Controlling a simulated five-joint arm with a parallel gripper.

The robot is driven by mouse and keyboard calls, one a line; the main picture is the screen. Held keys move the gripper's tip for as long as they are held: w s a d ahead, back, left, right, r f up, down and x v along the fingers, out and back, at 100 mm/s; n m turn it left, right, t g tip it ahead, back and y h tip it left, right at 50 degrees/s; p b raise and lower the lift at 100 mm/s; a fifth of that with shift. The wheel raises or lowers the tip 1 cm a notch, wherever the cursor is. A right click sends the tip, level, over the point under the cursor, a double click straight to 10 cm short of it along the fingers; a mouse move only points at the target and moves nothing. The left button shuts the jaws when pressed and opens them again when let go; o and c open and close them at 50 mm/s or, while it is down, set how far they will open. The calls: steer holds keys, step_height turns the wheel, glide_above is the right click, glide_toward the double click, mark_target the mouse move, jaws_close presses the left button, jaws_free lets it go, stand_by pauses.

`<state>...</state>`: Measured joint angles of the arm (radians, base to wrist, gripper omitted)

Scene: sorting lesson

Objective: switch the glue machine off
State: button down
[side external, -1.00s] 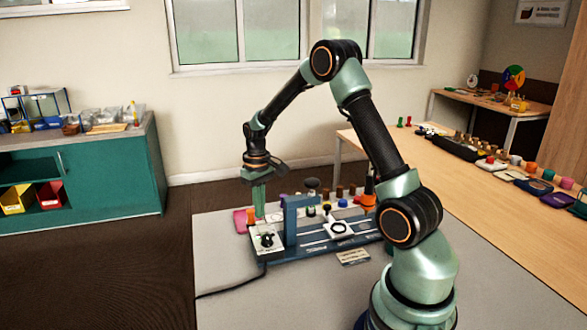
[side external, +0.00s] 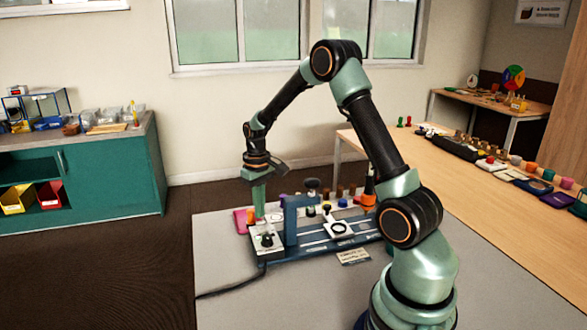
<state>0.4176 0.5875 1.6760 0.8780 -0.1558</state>
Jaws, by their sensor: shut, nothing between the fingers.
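The glue machine (side external: 291,222) stands on the grey table, a blue frame with an upright post and a long rail base. At its left end is a pale control box with a black knob (side external: 267,240) on top. A white plate with a dark ring (side external: 339,229) sits on the rail. My gripper (side external: 259,216) points down, shut and empty, just behind the control box in the picture. Whether its tips touch anything, and which way the knob is set, is too small to tell.
A pink block (side external: 239,221) and an orange piece (side external: 251,216) are close to my fingertips. Several small coloured items stand behind the machine. A black cable (side external: 232,287) runs off the table's left edge. The front of the grey table (side external: 280,300) is clear.

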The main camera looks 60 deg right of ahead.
mark_target(260, 222)
steer(key=shift+f, duration=1)
stand_by(0.3)
steer(key=shift+r, duration=4.05)
steer(key=s+a+r+n+t, duration=0.1)
steer(key=s+a+r+t, duration=0.25)
steer(key=a+r, duration=0.6)
steer(key=s+a+r+n+t, duration=0.1)
steer(key=s+a+n+t, duration=0.1)
steer(key=s+a, duration=0.6)
steer(key=shift+s+a+r, duration=0.4)
steer(key=shift+s, duration=0.2)
